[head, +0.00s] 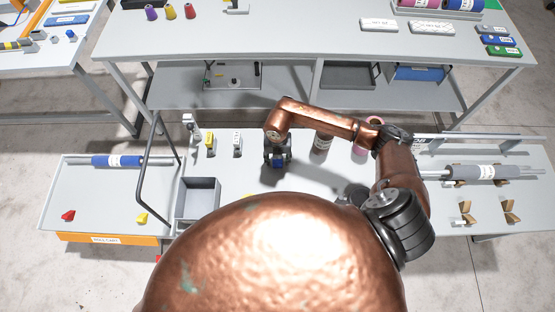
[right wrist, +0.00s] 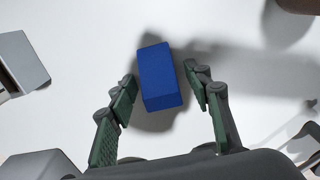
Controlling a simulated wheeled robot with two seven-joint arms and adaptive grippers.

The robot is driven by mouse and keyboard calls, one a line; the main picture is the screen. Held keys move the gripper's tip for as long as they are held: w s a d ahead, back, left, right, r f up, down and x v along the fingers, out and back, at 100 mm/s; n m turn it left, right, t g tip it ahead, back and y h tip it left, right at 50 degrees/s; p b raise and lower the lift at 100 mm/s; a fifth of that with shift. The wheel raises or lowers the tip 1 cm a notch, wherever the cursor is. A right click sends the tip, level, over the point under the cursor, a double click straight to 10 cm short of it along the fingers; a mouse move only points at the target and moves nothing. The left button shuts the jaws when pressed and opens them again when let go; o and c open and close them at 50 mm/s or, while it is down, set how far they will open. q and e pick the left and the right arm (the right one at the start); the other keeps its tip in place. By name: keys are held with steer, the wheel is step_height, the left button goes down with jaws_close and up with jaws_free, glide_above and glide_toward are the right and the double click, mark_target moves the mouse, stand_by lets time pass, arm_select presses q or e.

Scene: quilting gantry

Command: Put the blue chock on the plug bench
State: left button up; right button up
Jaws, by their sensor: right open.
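The blue chock (right wrist: 160,76) is a small blue block on a pale surface in the right wrist view. In the head view only a bit of blue (head: 278,163) shows under my right gripper. My right gripper (head: 277,158) points down over the near white bench (head: 300,185). Its green-padded fingers (right wrist: 161,78) are open, one on each side of the block, with visible gaps. Whether the block touches the surface is hard to tell. No readable label shows which bench is the plug bench. My left gripper is not in view.
A grey open bin (head: 198,198) stands left of my right gripper, with small yellow (head: 210,141) and white items behind. Dark and pink spools (head: 323,143) stand right of it. A low cart (head: 100,190) at left holds a red piece and a yellow piece. A long table (head: 300,42) stands behind.

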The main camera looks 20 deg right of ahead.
steer(key=shift+r, duration=0.1)
step_height(320, 180, up, 12)
stand_by(0.5)
stand_by(1.4)
